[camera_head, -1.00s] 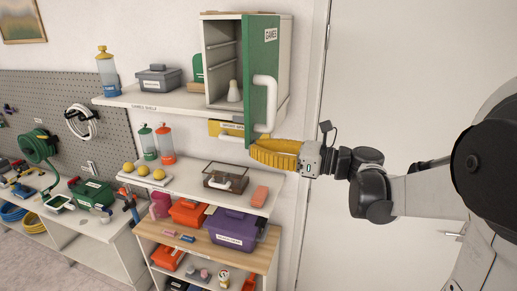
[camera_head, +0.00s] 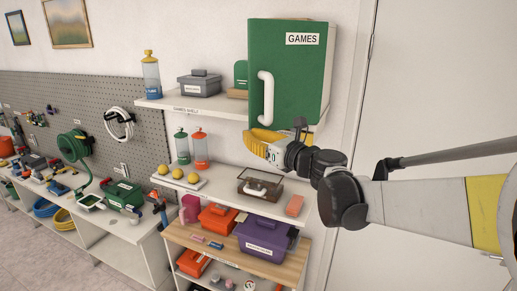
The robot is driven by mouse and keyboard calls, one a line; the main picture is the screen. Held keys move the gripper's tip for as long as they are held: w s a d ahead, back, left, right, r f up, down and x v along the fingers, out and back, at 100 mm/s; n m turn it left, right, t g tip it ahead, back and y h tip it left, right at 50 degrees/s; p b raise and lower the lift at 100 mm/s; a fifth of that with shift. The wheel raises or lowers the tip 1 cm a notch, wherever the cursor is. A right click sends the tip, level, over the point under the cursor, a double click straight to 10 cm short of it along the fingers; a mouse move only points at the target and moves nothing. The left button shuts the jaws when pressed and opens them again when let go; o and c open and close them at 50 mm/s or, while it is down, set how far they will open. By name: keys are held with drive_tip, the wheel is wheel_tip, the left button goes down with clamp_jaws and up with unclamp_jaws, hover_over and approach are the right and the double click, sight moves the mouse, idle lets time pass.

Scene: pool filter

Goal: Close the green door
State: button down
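The green door (camera_head: 298,75), labelled GAMES, belongs to the small cabinet at the right end of the upper shelf. Its front face is turned toward me and covers the cabinet opening, so the inside is hidden. I cannot tell whether it sits fully flush. Its white vertical handle (camera_head: 267,98) is on the left side of the face. My gripper (camera_head: 262,140), with yellow fingers, is just below the door, near the handle's lower end. I cannot see whether it touches the door, or whether the fingers are apart.
The upper shelf (camera_head: 190,107) holds a blue-based bottle (camera_head: 151,78) and a grey box (camera_head: 199,85) left of the cabinet. Below are bottles, yellow balls, a brown case (camera_head: 260,186) and a purple box (camera_head: 264,236). A white door panel (camera_head: 430,90) stands behind my arm at right.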

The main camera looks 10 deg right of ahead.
drive_tip(key=shift+w+a+m+t+h+b, duration=0.1)
drive_tip(key=shift+w+m+t+h+b, duration=0.4)
drive_tip(key=shift+w, duration=2.55)
drive_tip(key=shift+w+a+m+t+h+b, duration=0.15)
drive_tip(key=shift+w+m+h+b, duration=0.55)
drive_tip(key=shift+w, duration=2.35)
drive_tip(key=shift+w+a+m+t+h+b, duration=0.1)
drive_tip(key=shift+w+m+t+h+b, duration=0.45)
drive_tip(key=shift+w, duration=2.5)
drive_tip(key=shift+n+h+p, duration=0.25)
drive_tip(key=shift+p, duration=0.05)
